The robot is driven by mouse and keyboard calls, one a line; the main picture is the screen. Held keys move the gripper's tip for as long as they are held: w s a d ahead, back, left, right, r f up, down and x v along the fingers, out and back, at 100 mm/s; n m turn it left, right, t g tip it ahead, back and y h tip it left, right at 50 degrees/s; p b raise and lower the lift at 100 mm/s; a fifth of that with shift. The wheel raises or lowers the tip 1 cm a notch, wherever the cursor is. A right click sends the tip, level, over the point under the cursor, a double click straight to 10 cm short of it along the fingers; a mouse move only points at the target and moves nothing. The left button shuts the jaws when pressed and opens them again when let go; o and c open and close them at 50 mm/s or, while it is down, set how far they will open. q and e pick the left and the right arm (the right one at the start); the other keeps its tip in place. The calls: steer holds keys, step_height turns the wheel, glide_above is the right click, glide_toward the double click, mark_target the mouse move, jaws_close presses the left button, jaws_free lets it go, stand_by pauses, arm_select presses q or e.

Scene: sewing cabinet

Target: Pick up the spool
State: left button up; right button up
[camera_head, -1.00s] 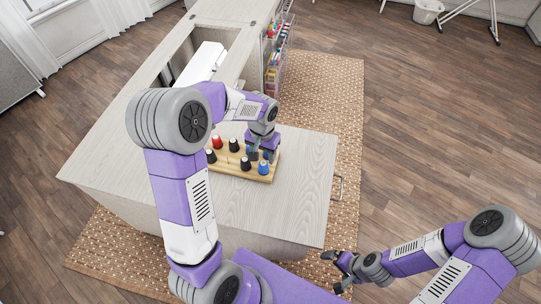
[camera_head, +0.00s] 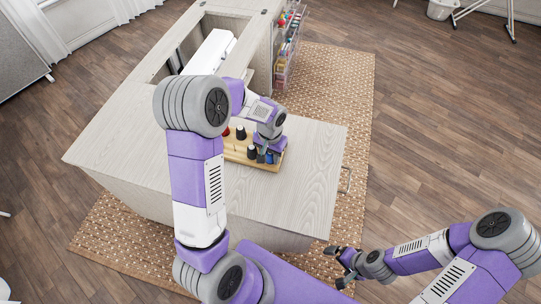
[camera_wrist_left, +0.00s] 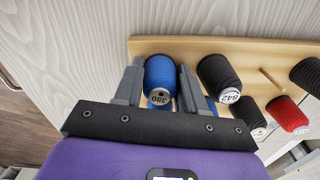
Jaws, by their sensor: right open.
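A blue spool (camera_wrist_left: 160,75) marked 380 stands at one end of the wooden spool rack (camera_wrist_left: 255,50) in the left wrist view. My left gripper (camera_wrist_left: 159,82) has one finger on each side of it, with little or no gap; I cannot tell whether the fingers press on it. More blue shows behind and beside the fingers. In the head view the left gripper (camera_head: 265,152) is over the rack's right end and mostly hides the blue spool (camera_head: 269,158). My right gripper (camera_head: 338,266) is open and empty, off the cabinet at lower right.
A black spool (camera_wrist_left: 219,79) marked 842 stands close beside my left gripper's right finger. A red spool (camera_wrist_left: 287,115), other black spools and a bare peg are further right. The cabinet top (camera_head: 305,180) right of the rack is clear.

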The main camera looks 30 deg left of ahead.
arm_select(q)
steer(key=shift+c, duration=0.9)
step_height(320, 180, up, 10)
steer(key=p, duration=0.3)
